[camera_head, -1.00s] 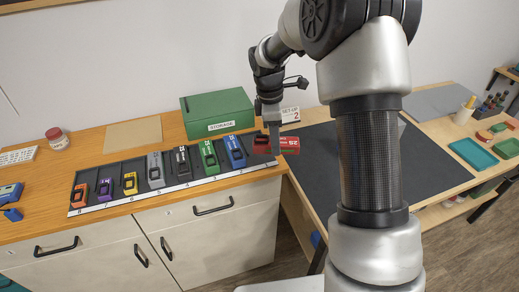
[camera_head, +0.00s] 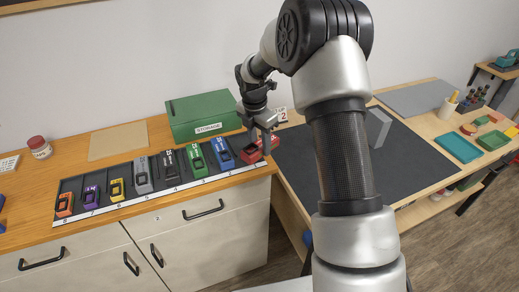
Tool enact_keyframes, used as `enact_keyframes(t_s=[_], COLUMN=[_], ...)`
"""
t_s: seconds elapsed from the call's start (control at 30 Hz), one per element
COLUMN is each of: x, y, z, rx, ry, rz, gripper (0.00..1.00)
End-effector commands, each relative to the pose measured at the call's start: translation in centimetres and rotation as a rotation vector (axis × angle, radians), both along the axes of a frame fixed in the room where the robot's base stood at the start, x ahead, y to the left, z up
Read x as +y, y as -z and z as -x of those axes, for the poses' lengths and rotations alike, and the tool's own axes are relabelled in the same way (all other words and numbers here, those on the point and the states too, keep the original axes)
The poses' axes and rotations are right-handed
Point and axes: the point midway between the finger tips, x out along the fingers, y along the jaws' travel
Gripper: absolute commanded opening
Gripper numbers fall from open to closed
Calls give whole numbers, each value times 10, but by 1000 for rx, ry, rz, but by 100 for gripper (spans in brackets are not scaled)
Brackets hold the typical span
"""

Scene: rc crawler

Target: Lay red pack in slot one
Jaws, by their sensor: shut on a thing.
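The red pack (camera_head: 252,153) is at the right end of the dark slotted tray (camera_head: 170,196), just right of the blue pack (camera_head: 222,153). It lies at an angle over or in the end slot; I cannot tell whether it rests on the slot floor. My gripper (camera_head: 264,146) points down and is shut on the red pack at its right part. The fingers hide some of the pack. The slot numbers on the tray's front strip fall from left to right, so the end slot by the red pack is slot one.
Several other packs, from orange (camera_head: 64,205) to green (camera_head: 195,159), fill the tray to the left. A green storage box (camera_head: 204,116) stands close behind. A dark mat (camera_head: 320,185) with a grey block (camera_head: 378,128) lies right of the counter, beyond my arm.

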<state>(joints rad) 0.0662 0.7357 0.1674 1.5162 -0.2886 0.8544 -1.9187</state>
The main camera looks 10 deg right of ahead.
Motion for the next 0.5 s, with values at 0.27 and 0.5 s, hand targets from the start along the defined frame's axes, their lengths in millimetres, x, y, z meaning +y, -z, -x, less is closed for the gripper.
enact_keyframes(t_s=[0.27, 0.5], x=[1, 1], y=[23, 27], z=[0, 0], rx=[-1, -1], ry=[0, 0], rz=[0, -1], gripper=[0, 0])
